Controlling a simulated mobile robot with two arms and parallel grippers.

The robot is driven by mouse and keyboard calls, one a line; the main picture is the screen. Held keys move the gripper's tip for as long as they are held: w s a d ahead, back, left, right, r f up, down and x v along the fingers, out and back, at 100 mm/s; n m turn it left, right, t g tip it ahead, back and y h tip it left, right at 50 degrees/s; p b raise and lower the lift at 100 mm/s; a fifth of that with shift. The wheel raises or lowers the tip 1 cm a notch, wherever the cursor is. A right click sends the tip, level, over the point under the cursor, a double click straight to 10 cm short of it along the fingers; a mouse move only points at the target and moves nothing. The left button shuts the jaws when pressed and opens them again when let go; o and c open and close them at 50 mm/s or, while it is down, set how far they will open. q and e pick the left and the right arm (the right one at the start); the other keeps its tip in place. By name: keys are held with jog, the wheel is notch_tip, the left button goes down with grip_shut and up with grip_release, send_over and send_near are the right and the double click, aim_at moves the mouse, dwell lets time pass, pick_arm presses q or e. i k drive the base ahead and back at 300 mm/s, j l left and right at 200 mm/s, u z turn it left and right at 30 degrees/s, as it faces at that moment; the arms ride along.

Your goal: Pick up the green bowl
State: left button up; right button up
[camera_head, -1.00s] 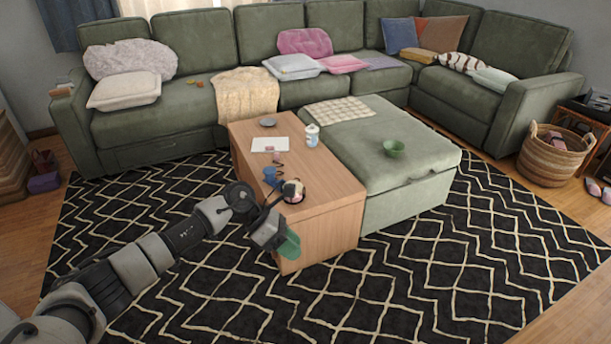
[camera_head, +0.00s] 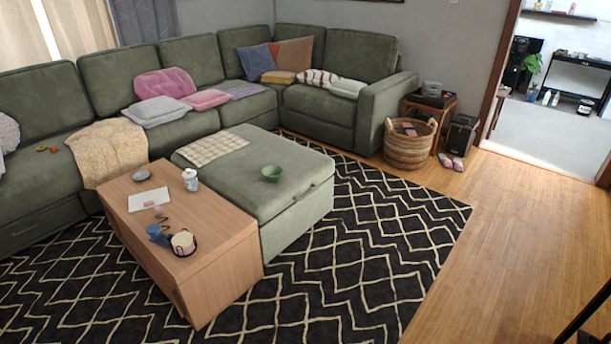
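The green bowl (camera_head: 271,173) sits upright on the green ottoman (camera_head: 290,196), near the ottoman's front right part. Nothing covers it, and the cushion around it is bare. Neither of my grippers shows in the head view now, so I cannot see whether they hold anything.
A wooden coffee table (camera_head: 217,240) stands against the ottoman's left side, with a white bottle (camera_head: 190,180) and a blue cup on it. A checkered cloth (camera_head: 213,148) lies on the ottoman. A wicker basket (camera_head: 408,149) stands behind right. Wooden floor (camera_head: 490,270) is open at right.

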aim_at(272, 173)
jog(key=i+j+z, duration=0.3)
jog(key=z, duration=0.15)
jog(key=i+j+z, duration=0.4)
jog(key=k+j, duration=0.05)
